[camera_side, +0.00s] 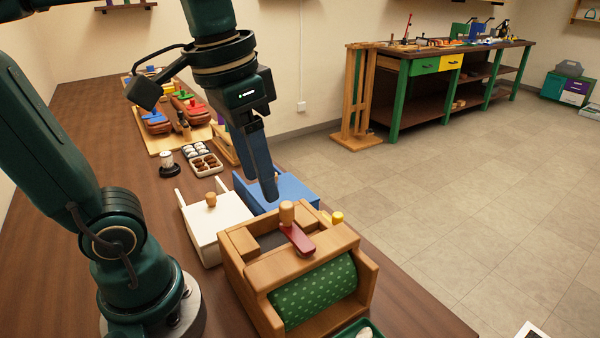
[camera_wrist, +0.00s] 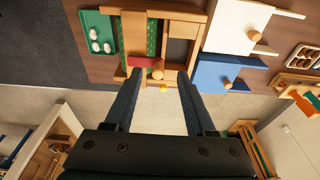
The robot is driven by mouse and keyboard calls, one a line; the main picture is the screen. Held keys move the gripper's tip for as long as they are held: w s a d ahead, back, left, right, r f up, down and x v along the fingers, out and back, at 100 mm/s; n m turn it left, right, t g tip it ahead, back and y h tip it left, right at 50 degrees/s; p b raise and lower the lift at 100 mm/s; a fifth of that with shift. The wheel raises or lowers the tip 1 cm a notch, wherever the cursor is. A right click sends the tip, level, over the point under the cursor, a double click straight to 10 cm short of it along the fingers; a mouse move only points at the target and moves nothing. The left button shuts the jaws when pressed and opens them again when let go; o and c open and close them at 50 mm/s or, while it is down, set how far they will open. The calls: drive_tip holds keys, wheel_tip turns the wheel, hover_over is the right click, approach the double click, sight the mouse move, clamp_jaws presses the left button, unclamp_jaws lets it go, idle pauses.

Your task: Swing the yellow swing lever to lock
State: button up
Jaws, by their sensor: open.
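The yellow swing lever (camera_side: 338,217) shows as a small yellow knob at the right side of a wooden box (camera_side: 251,277). In the wrist view the yellow piece (camera_wrist: 163,87) lies at the box's edge, between my fingers in the picture. A red lever (camera_side: 298,238) with a wooden knob (camera_side: 287,213) sits on top of the box. My gripper (camera_side: 268,194) points down above and behind the box in the side view. In the wrist view its fingers (camera_wrist: 160,76) are apart, with nothing held. Most of the yellow lever's body is hidden.
A green patterned cloth roll (camera_side: 314,291) fills the box's front. A white box (camera_side: 216,232) and a blue box (camera_side: 298,192) with knobs stand close behind it. A green tray (camera_wrist: 98,30) with pale items sits beside the wooden box. Open floor (camera_side: 470,210) lies right of the table.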

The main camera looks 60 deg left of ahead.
drive_tip(key=w+m, duration=0.2)
drive_tip(key=w, duration=0.3)
drive_tip(key=m+g, duration=0.2)
hover_over(338, 214)
drive_tip(key=shift+y, duration=0.3)
wheel_tip(338, 214, down, 10)
drive_tip(key=shift+d+r, duration=0.15)
drive_tip(key=shift+f, duration=2.65)
